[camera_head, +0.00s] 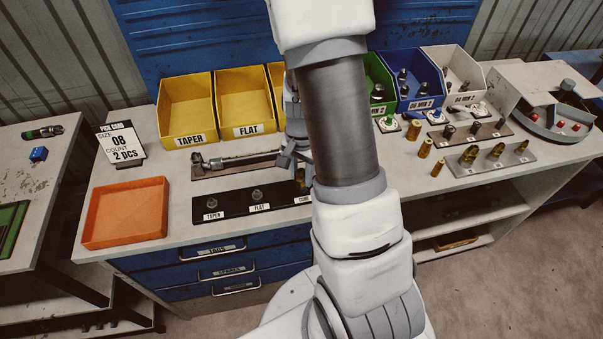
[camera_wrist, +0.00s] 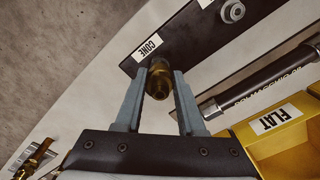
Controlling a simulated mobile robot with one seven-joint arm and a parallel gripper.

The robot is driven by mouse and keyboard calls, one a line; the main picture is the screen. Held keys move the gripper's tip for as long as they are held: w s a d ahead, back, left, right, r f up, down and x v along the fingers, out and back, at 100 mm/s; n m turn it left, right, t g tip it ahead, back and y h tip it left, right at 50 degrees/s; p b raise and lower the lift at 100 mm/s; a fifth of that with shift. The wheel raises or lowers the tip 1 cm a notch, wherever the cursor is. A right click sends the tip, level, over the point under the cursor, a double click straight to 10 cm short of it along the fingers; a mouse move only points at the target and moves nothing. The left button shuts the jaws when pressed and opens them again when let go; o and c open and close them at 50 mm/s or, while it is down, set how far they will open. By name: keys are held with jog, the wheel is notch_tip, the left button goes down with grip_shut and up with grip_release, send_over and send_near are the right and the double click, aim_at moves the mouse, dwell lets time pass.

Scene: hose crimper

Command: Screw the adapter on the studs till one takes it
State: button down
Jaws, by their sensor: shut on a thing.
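My gripper (camera_wrist: 161,82) is shut on a dark brass adapter (camera_wrist: 158,75) in the wrist view. The adapter is at the CONE end of the black stud board (camera_wrist: 190,42), beside the CONE label (camera_wrist: 149,47). The cone stud is hidden behind the adapter, so I cannot tell whether they are threaded together. The flat stud (camera_wrist: 233,11) is bare. In the head view, the taper stud (camera_head: 212,203) and the flat stud stand bare on the board (camera_head: 234,216). My arm covers part of the CONE end and most of my gripper there.
A hose (camera_head: 245,159) lies on a rest behind the board, close to my gripper. Yellow TAPER (camera_head: 188,108) and FLAT (camera_head: 245,104) bins stand behind it. An orange tray (camera_head: 124,212) is at the left. Brass fittings (camera_head: 426,148) and the crimper (camera_head: 562,117) are at the right.

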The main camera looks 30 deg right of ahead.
jog(key=shift+r+p, duration=2.95)
jog(key=shift+r, duration=0.85)
jog(key=shift+f, duration=0.1)
jog(key=shift+a, duration=0.1)
